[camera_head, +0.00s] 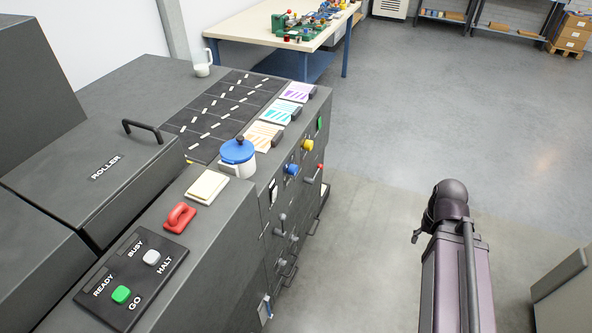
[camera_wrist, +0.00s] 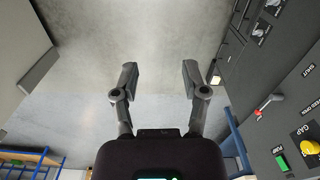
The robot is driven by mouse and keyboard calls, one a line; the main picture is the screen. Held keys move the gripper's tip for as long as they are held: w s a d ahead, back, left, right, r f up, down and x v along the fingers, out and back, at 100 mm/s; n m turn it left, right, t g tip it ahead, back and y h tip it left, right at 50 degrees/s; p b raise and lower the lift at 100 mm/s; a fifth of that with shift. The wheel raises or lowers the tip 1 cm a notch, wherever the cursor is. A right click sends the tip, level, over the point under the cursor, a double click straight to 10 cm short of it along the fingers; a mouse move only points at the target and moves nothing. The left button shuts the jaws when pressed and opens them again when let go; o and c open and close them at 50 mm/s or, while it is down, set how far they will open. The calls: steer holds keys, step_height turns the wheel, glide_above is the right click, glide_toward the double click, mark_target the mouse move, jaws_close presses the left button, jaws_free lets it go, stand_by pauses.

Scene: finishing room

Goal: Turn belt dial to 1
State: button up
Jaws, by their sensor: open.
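The dark machine (camera_head: 235,200) stands left of centre in the head view. On its front face are a blue knob (camera_head: 291,169) and a yellow knob (camera_head: 307,145); their labels are too small to read there, so I cannot tell which is the belt dial. In the wrist view the yellow knob (camera_wrist: 309,147), marked GAP, is at the lower right edge, and no blue knob shows. My gripper (camera_wrist: 159,75) is open and empty over bare floor, with the machine face off to its right. The head view shows part of my arm at right, but not the gripper.
A red-tipped lever (camera_wrist: 268,103) and green button (camera_wrist: 283,162) share the machine face. Grey levers (camera_head: 280,230) stick out lower down. A workbench (camera_head: 255,22) is behind; the floor (camera_head: 400,120) to the right is clear.

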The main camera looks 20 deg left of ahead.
steer(key=o, duration=0.3)
steer(key=shift+o, duration=0.9)
steer(key=shift+w+a+f, duration=0.1)
steer(key=shift+w+f, duration=0.05)
steer(key=n+t+y+b, duration=0.1)
steer(key=n+y+b, duration=1.7)
steer(key=b, duration=0.4)
glide_toward(296, 171)
steer(key=d, duration=0.4)
steer(key=shift+a+p, duration=0.2)
steer(key=shift+p, duration=0.1)
steer(key=shift+a, duration=0.1)
steer(key=a, duration=0.9)
steer(key=w+a, duration=0.1)
steer(key=a, duration=0.3)
steer(key=shift+a, duration=0.3)
